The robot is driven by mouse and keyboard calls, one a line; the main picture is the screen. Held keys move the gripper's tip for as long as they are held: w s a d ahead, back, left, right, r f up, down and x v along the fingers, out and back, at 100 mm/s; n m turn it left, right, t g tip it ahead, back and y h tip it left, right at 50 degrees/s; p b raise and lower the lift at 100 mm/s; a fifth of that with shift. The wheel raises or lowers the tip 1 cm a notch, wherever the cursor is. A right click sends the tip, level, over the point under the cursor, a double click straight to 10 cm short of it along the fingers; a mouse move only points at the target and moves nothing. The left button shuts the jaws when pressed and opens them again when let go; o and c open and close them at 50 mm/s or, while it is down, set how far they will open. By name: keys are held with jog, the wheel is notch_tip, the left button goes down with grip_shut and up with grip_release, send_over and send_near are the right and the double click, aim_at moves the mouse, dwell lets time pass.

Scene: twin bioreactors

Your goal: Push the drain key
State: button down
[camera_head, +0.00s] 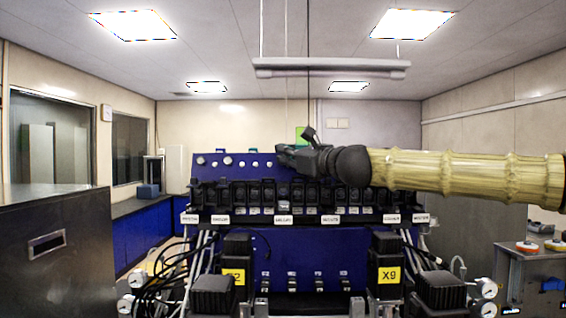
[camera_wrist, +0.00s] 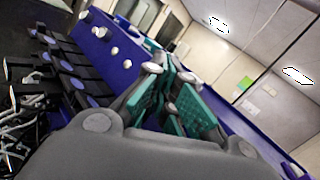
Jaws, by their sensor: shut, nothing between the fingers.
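My gripper (camera_head: 287,152) is in front of the upper blue panel (camera_head: 228,172), its fingers pointing left. In the wrist view my gripper (camera_wrist: 168,85) shows teal finger pads close together, shut and empty. White round knobs (camera_head: 214,163) sit on the upper panel left of the fingertips; they also show in the wrist view (camera_wrist: 99,31). Small labelled keys (camera_head: 292,284) line the lower blue panel, well below my gripper. I cannot read which one is the drain key. My gripper and forearm hide the right part of the upper panel.
A row of black modules with white labels (camera_head: 283,219) runs below my arm. Black units with yellow tags (camera_head: 389,275) stand at both sides, among hoses and gauges. A dark metal cabinet (camera_head: 50,275) is at left, a cart (camera_head: 535,280) at right. A lamp bar (camera_head: 331,68) hangs above.

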dwell(0.4)
jog(key=shift+s+r, duration=0.2)
jog(key=shift+s, duration=0.65)
jog(key=s, duration=0.2)
jog(key=s+r, duration=0.1)
jog(key=s, duration=0.2)
jog(key=shift+s+r+b, duration=0.25)
jog(key=shift+s+b, duration=0.1)
jog(key=shift+b, duration=0.05)
dwell(1.9)
